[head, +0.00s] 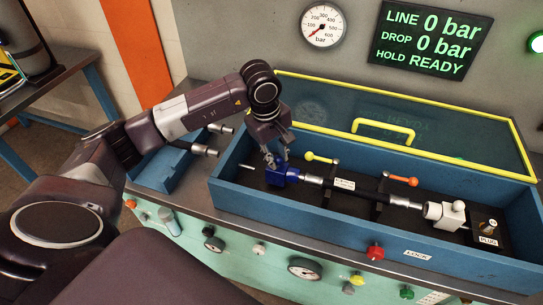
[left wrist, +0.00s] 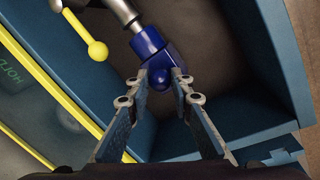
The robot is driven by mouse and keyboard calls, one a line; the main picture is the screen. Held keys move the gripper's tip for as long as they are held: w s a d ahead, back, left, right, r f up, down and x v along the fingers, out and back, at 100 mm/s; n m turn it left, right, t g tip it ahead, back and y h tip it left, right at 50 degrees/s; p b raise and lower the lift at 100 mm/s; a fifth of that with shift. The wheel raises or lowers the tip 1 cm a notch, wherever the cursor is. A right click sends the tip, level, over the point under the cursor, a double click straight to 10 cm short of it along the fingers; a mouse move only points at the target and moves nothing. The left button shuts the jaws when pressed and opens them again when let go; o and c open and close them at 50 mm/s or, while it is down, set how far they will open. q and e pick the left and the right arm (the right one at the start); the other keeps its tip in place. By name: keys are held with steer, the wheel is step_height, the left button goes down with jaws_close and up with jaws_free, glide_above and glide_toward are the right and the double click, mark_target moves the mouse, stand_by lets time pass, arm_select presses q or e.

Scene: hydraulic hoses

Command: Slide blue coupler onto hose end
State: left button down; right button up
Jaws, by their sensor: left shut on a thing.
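The blue coupler (head: 283,174) sits at the left end of the hose in the blue trough. My left gripper (head: 275,165) is above it with its fingers down on it. In the left wrist view the fingers (left wrist: 168,82) are shut on the blue coupler (left wrist: 147,43), gripping its near block. The metal hose end (head: 312,179) meets the coupler's right side; it also shows in the left wrist view (left wrist: 120,10). How far the coupler covers the hose end cannot be told. The black hose (head: 368,192) runs right through the clamps. My right gripper is not in view.
A yellow-handled clamp (head: 321,159) and an orange-handled clamp (head: 402,181) stand along the hose. A white fitting (head: 445,213) is at its right end. The blue trough wall (head: 330,228) surrounds them. The clear yellow-framed lid (head: 440,118) stands open behind. The display reads LINE 0 bar, HOLD READY.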

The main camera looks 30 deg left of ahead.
mark_target(273, 171)
arm_select(q)
steer(key=c, duration=1.7)
jaws_free()
steer(key=shift+d, duration=0.3)
steer(key=shift+r, duration=0.1)
steer(key=r, duration=0.4)
steer(key=s+r, duration=0.1)
steer(key=r, duration=0.2)
steer(key=s+r, duration=0.1)
steer(key=r, duration=0.3)
steer(key=shift+a+r, duration=0.35)
